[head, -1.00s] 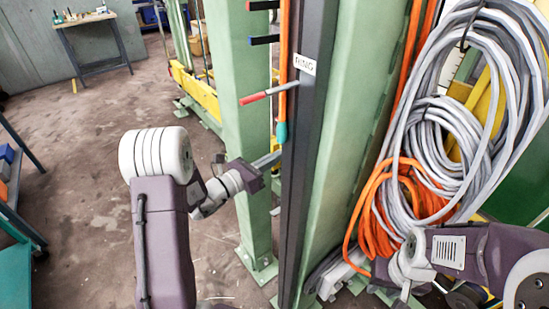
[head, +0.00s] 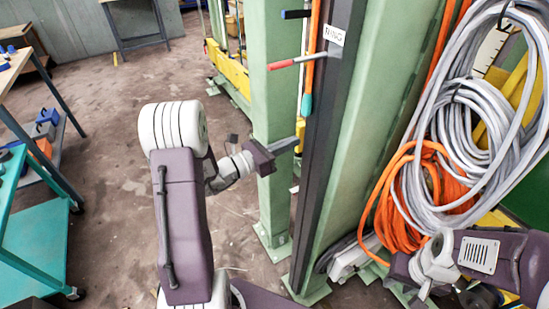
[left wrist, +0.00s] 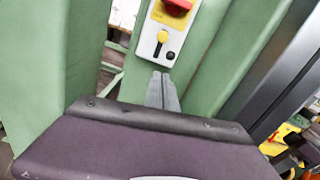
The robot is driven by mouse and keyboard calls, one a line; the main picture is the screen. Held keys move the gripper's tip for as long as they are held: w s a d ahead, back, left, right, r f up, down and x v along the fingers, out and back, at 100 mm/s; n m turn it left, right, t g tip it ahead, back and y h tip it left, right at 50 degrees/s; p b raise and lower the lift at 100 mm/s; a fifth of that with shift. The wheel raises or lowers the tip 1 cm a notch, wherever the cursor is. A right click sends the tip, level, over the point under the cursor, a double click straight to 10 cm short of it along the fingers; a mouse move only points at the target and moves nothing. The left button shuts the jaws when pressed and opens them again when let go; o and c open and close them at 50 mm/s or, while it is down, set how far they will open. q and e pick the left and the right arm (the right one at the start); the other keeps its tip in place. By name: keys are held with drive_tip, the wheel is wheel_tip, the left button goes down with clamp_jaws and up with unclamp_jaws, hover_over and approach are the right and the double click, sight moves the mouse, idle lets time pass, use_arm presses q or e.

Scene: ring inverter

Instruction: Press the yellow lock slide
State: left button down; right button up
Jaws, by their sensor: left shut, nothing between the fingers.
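The yellow lock slide (left wrist: 162,37) is an upright yellow tab on a pale control plate (left wrist: 148,46) in the left wrist view. A red button (left wrist: 178,6) on a yellow base is above it, and a small black round part (left wrist: 171,56) is at its lower right. My left gripper (left wrist: 160,76) is shut and empty, its fingertips pointing at the plate just below the slide. I cannot tell whether they touch it. In the head view, my left gripper (head: 296,143) is beside the green post, and the slide cannot be made out. My right gripper's (head: 425,289) fingers are unclear.
A green post (head: 273,100) and a dark upright rail (head: 322,130) stand close around my left gripper. A red-handled lever (head: 285,63) sticks out above it. Grey cable coils (head: 440,110) and an orange coil (head: 395,200) hang at the right. A teal cart (head: 35,245) stands at the left.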

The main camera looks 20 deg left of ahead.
use_arm(q)
drive_tip(key=v, duration=0.6)
drive_tip(key=shift+a+f, duration=0.15)
drive_tip(key=shift+a, duration=0.4)
use_arm(e)
drive_tip(key=shift+w+a+r, duration=0.2)
drive_tip(key=shift+a, duration=0.05)
use_arm(q)
drive_tip(key=shift+s, duration=0.15)
